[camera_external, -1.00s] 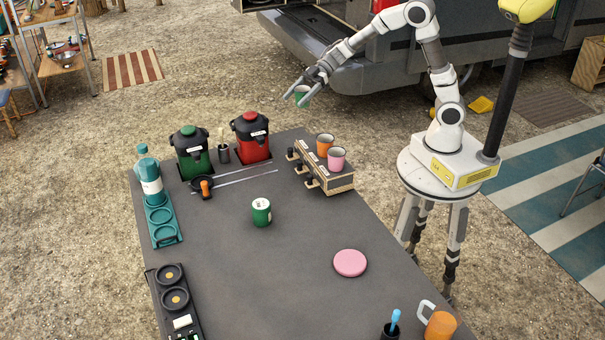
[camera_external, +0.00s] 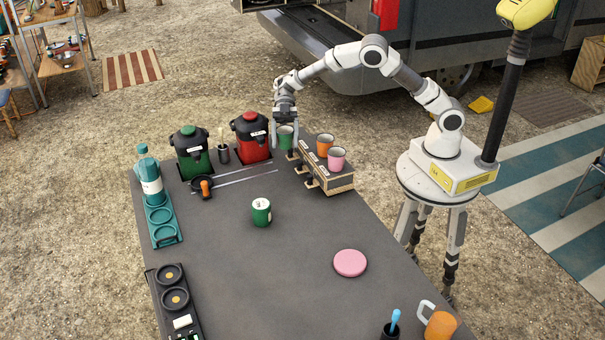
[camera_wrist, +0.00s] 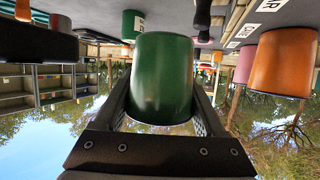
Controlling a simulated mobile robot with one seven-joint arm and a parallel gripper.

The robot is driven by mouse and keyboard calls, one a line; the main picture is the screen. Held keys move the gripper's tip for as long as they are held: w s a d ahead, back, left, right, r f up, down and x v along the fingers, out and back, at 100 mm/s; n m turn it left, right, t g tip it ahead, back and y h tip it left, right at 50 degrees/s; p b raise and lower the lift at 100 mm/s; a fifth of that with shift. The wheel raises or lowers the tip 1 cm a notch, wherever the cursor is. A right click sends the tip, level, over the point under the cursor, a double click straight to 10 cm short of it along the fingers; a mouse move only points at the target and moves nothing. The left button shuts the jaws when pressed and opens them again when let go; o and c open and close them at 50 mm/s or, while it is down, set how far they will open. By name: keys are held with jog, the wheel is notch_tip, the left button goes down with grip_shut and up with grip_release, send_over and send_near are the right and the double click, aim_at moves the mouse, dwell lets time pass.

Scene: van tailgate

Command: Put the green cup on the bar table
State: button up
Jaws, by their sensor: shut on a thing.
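The green cup (camera_external: 286,138) is in my gripper (camera_external: 285,118), at the left end of the wooden cup rack near the far edge of the bar table (camera_external: 230,265). I cannot tell whether it touches the rack. In the wrist view the green cup (camera_wrist: 163,80) fills the middle, with a finger of my gripper (camera_wrist: 162,95) on either side. My gripper is shut on it. The table has a dark grey top. A separate green can with a white top (camera_external: 261,212) stands on the table.
The cup rack (camera_external: 335,183) holds an orange cup (camera_external: 325,145) and a pink cup (camera_external: 337,159). A red dispenser (camera_external: 251,138) stands left of my gripper, a green one (camera_external: 190,153) farther left. A pink disc (camera_external: 350,263) lies nearer. The table's middle is largely clear.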

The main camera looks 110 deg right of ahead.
jog(key=w+a+f, duration=0.2)
jog(key=w+a+f+b, duration=0.1)
jog(key=w+a+f, duration=0.1)
jog(key=a, duration=0.1)
jog(key=w+a+f+b, duration=0.1)
jog(key=w+a+f, duration=0.1)
jog(key=a, duration=0.1)
jog(key=shift+a+f, duration=0.2)
jog(key=shift+a, duration=0.05)
jog(key=shift+f+b, duration=0.65)
jog(key=shift+f, duration=1.3)
jog(key=shift+f, duration=0.1)
jog(key=o, duration=1.3)
jog(key=shift+o, duration=0.2)
